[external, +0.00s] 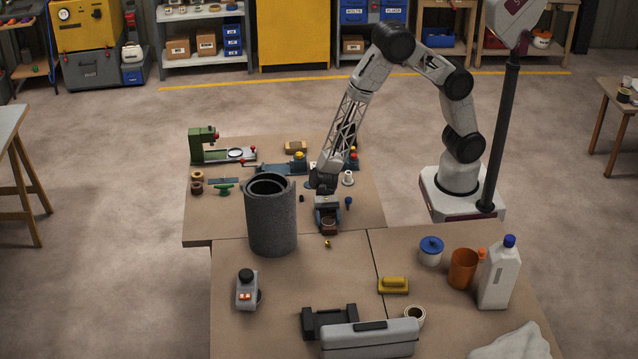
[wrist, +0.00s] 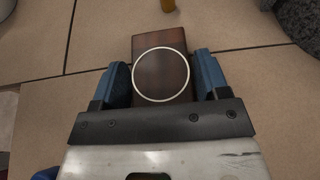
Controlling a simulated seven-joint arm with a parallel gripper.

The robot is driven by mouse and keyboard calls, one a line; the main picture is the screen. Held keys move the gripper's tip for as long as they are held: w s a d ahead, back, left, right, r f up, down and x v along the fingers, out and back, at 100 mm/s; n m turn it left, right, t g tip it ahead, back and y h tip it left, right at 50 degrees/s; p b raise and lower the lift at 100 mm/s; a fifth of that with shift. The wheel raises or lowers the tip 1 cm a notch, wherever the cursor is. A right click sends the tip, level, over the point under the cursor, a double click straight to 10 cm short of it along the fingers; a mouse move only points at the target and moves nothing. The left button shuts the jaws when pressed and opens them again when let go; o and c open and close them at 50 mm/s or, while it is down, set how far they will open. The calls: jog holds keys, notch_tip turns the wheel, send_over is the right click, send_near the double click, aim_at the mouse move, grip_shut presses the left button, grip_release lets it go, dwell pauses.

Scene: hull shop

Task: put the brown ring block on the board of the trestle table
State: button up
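The brown ring block (wrist: 144,48), a dark brown rectangular piece with a pale ring on its face, shows between my gripper's blue fingers (wrist: 161,82) in the wrist view. One finger is on each side, very close to it; I cannot tell whether both touch. In the external view my gripper (external: 328,214) points down over the tan worktable, with the brown ring block (external: 329,228) low between its fingers. Whether the block rests on the table or is just above it is unclear. The trestle table's pale board (external: 9,121) is at the left edge, partly out of frame.
A tall grey cylinder (external: 271,225) stands close left of my gripper. A green machine (external: 204,148) and small parts lie behind. A grey case (external: 370,338), white bottle (external: 499,274) and orange cup (external: 463,268) stand in front. Open floor separates the worktable from the trestle table.

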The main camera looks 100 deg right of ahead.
aim_at(326, 223)
jog(key=c, duration=0.7)
jog(key=shift+o, duration=0.2)
jog(key=shift+r, duration=0.15)
notch_tip(326, 223, up, 10)
jog(key=shift+a, duration=0.15)
dwell(0.9)
jog(key=w+a+r+m+t, duration=0.2)
jog(key=a+r+t, duration=0.15)
jog(key=a, duration=0.35)
jog(key=w+a+r+m+t, duration=0.2)
jog(key=w+a+r+m, duration=0.15)
jog(key=a, duration=0.45)
jog(key=s+a+r+m+t+h, duration=0.3)
jog(key=a+r+m+t+h, duration=0.1)
jog(key=a+r, duration=0.5)
jog(key=shift+s+a+r+t+h, duration=0.35)
jog(key=shift+a+r+t, duration=0.1)
jog(key=shift+r, duration=0.1)
dwell(0.6)
